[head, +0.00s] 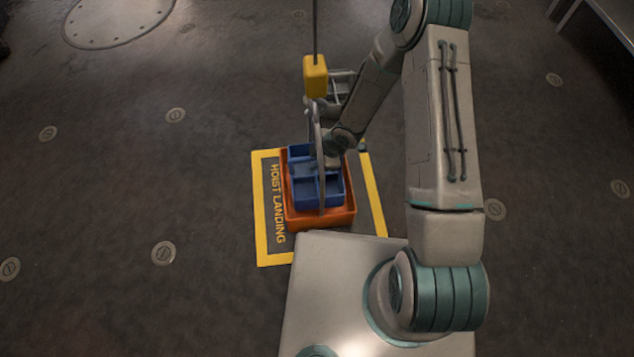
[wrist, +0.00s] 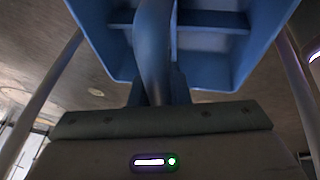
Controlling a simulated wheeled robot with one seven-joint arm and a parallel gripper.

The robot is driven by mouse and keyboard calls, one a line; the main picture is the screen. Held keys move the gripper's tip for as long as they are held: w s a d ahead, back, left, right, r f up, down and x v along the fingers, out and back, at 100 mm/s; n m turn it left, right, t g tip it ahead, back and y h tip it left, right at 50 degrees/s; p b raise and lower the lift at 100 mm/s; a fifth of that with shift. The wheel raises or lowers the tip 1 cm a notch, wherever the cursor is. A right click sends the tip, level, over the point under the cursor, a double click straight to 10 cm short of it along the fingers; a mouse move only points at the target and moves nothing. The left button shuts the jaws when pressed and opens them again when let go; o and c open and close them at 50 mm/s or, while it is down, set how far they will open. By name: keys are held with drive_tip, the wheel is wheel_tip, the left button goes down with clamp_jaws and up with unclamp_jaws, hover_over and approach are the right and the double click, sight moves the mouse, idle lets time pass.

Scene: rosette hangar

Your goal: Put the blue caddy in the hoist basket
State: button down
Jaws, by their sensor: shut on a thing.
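The blue caddy (head: 303,191) is an open box with compartments. In the head view it shows within the outline of the orange hoist basket (head: 336,216), whose rim surrounds it. I cannot tell whether the caddy touches the basket's floor. My gripper (head: 326,150) is above the caddy, partly hidden by my arm. In the wrist view the caddy (wrist: 216,62) fills the top, and its handle (wrist: 153,50) runs down to my gripper (wrist: 158,98), which is shut on it.
The basket stands inside a yellow frame marked HOIST LANDING (head: 273,258). A yellow hoist block (head: 316,76) hangs on a cable above, close to my arm. Open dark floor with round fixings (head: 163,253) lies to the left.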

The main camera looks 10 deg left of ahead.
sight(316, 174)
wheel_tip(316, 174, down, 8)
drive_tip(key=b, duration=0.3)
drive_tip(key=shift+f+b, duration=0.25)
drive_tip(key=shift+b, duration=0.05)
drive_tip(key=shift+f, duration=0.1)
drive_tip(key=c, duration=1.4)
unclamp_jaws()
drive_tip(key=shift+o, duration=0.2)
